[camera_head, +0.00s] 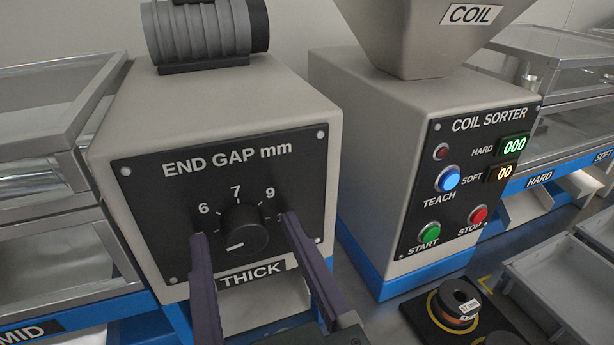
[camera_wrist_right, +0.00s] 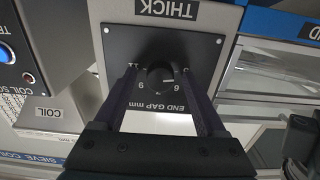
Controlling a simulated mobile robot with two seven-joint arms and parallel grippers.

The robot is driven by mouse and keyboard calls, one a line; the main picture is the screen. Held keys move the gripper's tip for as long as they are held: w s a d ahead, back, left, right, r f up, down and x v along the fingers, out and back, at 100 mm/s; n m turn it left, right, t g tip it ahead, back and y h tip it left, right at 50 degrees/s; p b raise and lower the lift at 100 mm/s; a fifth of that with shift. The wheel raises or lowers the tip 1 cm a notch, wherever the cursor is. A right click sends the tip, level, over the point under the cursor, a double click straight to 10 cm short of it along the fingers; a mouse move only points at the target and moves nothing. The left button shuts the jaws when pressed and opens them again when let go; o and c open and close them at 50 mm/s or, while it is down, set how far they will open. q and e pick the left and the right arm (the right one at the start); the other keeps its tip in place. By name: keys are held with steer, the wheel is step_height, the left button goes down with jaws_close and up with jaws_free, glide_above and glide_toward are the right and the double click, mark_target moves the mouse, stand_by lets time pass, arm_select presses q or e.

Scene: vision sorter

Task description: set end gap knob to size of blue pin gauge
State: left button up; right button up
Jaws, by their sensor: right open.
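The end gap knob (camera_head: 245,230) is black and round, on a dark panel with a dial marked 6, 7 and 9. Its white pointer line points to the lower left, below the 6. In the right wrist view the knob (camera_wrist_right: 160,76) appears upside down, between my fingers. My right gripper (camera_head: 244,226) is open, with one finger on each side of the knob. A gap shows between the fingers and the knob in the head view; contact is not visible. No blue pin gauge is in view.
The coil sorter box (camera_head: 370,160) with lit buttons and displays stands to the right. Clear-sided bins (camera_head: 50,200) stand close on the left.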

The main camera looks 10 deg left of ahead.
steer(key=shift+c, duration=0.2)
jaws_close()
stand_by(0.3)
steer(key=shift+m, duration=0.3)
steer(key=shift+r+m+p, duration=0.1)
steer(key=shift+m+p, duration=0.4)
steer(key=shift+m, duration=0.1)
steer(key=shift+m+p, duration=0.45)
steer(key=shift+m, duration=0.75)
steer(key=m, duration=0.3)
steer(key=shift+p, duration=0.35)
steer(key=shift+m, duration=1.2)
